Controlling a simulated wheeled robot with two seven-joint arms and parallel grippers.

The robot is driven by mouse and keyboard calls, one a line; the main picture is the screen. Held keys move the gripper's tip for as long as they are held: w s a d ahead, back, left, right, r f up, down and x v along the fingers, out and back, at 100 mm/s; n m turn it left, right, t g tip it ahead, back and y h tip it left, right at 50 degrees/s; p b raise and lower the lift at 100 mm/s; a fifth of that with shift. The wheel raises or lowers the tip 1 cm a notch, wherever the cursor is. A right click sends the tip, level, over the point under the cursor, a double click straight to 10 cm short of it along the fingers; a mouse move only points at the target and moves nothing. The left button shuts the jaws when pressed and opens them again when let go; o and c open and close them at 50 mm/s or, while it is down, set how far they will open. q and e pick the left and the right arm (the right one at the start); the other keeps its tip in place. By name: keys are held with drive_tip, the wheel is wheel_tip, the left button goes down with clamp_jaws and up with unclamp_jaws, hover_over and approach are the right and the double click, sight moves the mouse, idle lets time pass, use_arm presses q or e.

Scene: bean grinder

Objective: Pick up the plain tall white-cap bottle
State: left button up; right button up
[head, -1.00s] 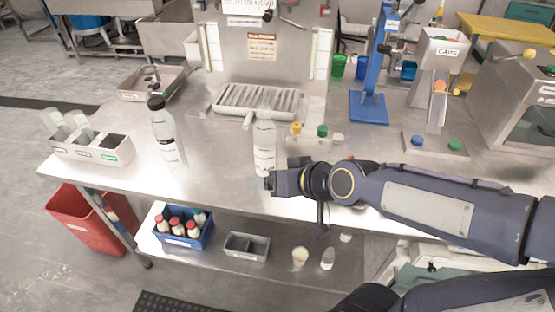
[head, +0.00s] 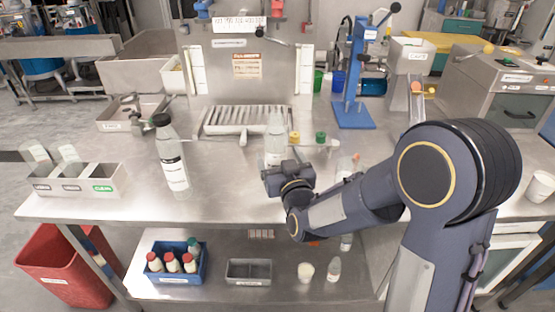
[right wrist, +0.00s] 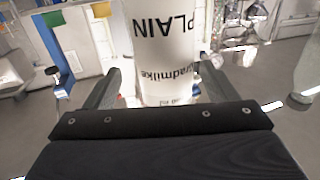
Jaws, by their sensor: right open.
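The plain tall bottle (head: 275,136) is clear with a pale cap and stands upright near the middle of the steel table. Its lower part is hidden behind my right gripper (head: 283,172) in the head view. In the right wrist view, the bottle (right wrist: 165,50) has a white label reading "PLAIN" upside down. The open right gripper (right wrist: 158,88) has one finger on each side of it in that picture; I cannot tell whether they touch it. My left gripper is not in view.
A grooved steel tray (head: 243,119) lies behind. A three-part bin (head: 80,188) stands at far left.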

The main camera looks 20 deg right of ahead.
drive_tip(key=w, duration=0.4)
drive_tip(key=shift+w+a+r, duration=0.1)
drive_tip(key=shift+a, duration=0.1)
drive_tip(key=shift+c, duration=0.5)
drive_tip(key=c, duration=1)
